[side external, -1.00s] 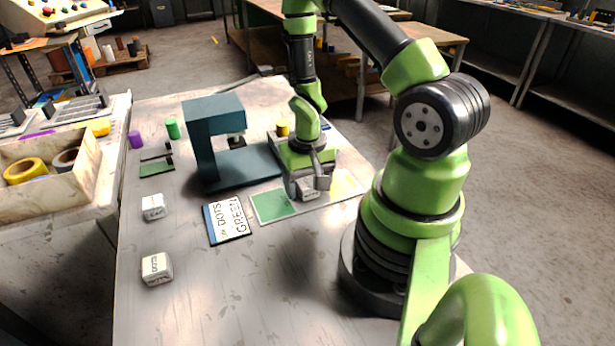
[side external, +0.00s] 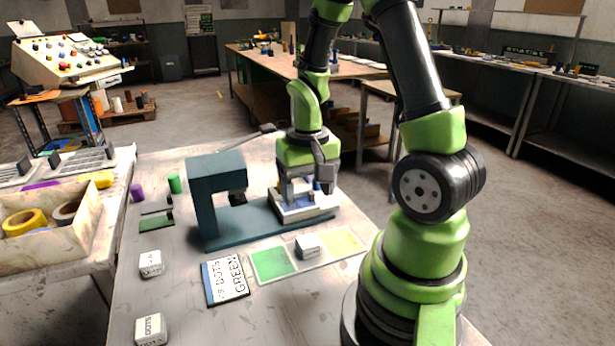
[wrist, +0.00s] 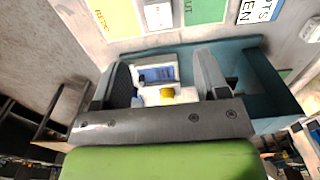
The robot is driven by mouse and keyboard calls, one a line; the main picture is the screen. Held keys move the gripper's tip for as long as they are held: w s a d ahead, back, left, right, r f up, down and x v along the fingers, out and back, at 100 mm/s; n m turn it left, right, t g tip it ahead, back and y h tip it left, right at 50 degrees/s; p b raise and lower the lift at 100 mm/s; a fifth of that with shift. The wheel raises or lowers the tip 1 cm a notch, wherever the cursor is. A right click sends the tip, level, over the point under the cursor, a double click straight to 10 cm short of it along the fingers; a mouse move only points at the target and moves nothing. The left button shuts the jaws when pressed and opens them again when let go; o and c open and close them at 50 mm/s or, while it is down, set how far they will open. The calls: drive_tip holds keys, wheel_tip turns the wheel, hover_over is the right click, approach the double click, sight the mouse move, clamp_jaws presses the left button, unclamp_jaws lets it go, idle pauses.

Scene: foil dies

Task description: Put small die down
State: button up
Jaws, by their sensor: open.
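The small white die (side external: 308,247) rests on the middle panel of the mat, between its green panel (side external: 271,263) and its yellow panel (side external: 342,242). In the wrist view the die (wrist: 158,15) shows at the top edge, apart from my fingers. My gripper (side external: 303,196) is open and holds no die. It is behind the mat, over a white-and-blue fixture (side external: 291,212) at the right end of the teal press (side external: 215,172). In the wrist view the fixture (wrist: 158,74), with a yellow knob (wrist: 167,93), shows between my two spread fingers (wrist: 160,80). Contact with it cannot be told.
A sign (side external: 226,281) reading DOTS GREEN lies left of the mat. Two larger white dice (side external: 150,263) stand at the table's left. Purple (side external: 137,193) and green (side external: 175,183) cylinders stand behind them. The front middle of the table is clear.

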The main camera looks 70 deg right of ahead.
drive_tip(key=s+a+r+n+t+y, duration=0.1)
drive_tip(key=s+a+r+n+t, duration=0.1)
drive_tip(key=a+r, duration=0.4)
drive_tip(key=s+a+r+n+t+y, duration=0.1)
drive_tip(key=s+a+r+n+t, duration=0.2)
drive_tip(key=r, duration=0.8)
drive_tip(key=a+t, duration=0.2)
drive_tip(key=a, duration=0.2)
drive_tip(key=shift+a+r, duration=0.25)
drive_tip(key=shift+r, duration=0.1)
